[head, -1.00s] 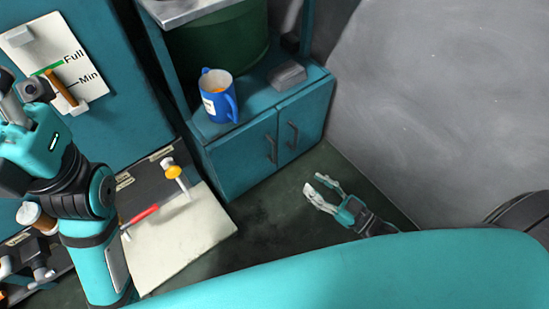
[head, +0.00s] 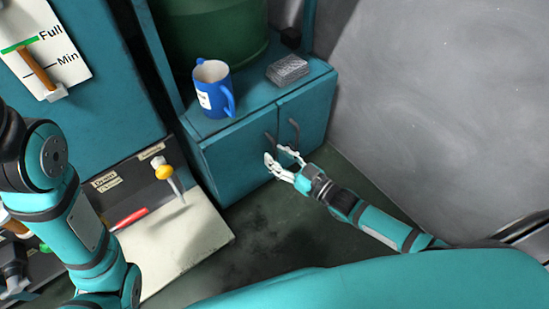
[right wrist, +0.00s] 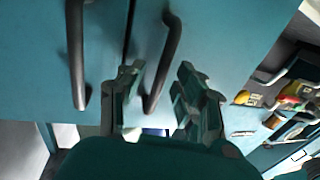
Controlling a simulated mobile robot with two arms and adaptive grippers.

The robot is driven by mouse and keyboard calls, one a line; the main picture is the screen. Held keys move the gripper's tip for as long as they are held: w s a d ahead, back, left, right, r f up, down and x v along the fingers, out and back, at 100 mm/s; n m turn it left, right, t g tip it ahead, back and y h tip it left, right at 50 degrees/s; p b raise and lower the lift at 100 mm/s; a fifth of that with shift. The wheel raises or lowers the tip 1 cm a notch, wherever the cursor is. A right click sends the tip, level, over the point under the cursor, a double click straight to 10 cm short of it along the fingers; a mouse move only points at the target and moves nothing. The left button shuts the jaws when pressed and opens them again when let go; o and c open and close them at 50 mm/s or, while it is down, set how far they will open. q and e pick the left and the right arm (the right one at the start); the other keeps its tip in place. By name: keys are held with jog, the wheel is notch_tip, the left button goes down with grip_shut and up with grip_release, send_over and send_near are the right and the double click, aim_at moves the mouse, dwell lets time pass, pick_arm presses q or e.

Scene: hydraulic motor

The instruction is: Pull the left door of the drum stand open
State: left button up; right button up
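The drum stand (head: 215,130) is a teal cabinet under a green drum (head: 215,40). Its left door (head: 235,163) and right door (head: 311,112) look shut. The left door's dark bar handle (head: 269,141) is partly hidden by my gripper; in the right wrist view it is the middle handle (right wrist: 165,60). My right gripper (head: 277,157) is open in front of the doors. In the right wrist view its fingers (right wrist: 158,100) stand on either side of that handle's near end; contact cannot be told. The right door's handle (head: 295,132) is beside it. My left gripper is out of view.
A blue mug (head: 212,90) and a grey block (head: 288,70) sit on the stand's top. A grey wall (head: 430,100) rises at right. A pale board (head: 180,240) and tools, including a yellow-collared one (head: 164,172), are at left. The floor before the doors is clear.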

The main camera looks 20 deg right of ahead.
jog(key=shift+w+a, duration=0.4)
jog(key=shift+w, duration=0.2)
grip_shut()
